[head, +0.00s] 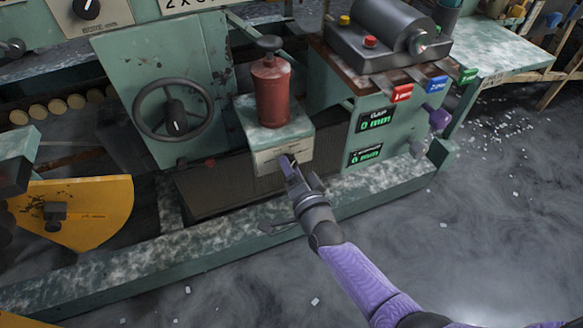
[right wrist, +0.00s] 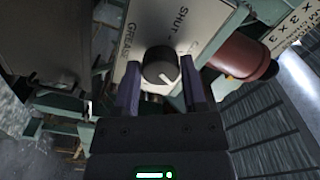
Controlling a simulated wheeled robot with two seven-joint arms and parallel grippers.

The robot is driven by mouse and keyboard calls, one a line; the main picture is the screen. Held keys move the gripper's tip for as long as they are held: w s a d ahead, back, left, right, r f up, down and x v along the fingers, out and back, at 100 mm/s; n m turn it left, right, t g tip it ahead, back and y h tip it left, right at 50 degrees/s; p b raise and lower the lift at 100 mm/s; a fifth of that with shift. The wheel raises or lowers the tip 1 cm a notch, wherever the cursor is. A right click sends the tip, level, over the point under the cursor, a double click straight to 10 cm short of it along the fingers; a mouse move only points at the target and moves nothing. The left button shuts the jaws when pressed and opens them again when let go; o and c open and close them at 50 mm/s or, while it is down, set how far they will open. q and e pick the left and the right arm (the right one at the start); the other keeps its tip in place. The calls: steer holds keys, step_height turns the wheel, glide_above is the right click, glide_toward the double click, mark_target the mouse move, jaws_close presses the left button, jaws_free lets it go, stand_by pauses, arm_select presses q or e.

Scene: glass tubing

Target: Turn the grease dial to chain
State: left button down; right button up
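The grease dial (right wrist: 161,66) is a round black knob with a white pointer mark, on a cream plate (right wrist: 125,50) lettered GREASE and SHUT. A third word beginning with C is mostly hidden. In the right wrist view the pointer slants to the lower right. My right gripper (head: 288,164) is open, with one finger on each side of the dial. A gap shows beside the knob; contact cannot be told. In the head view the gripper covers the dial on the front of a green box (head: 262,128). My left gripper is not in view.
A red canister (head: 271,92) with a black top stands on the box. A handwheel (head: 174,109) is at its left. Displays (head: 377,119) and coloured tabs (head: 401,93) are at its right. A green beam (head: 170,245) runs along the machine's front; the floor before it is open.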

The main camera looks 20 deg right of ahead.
steer(key=o, duration=0.4)
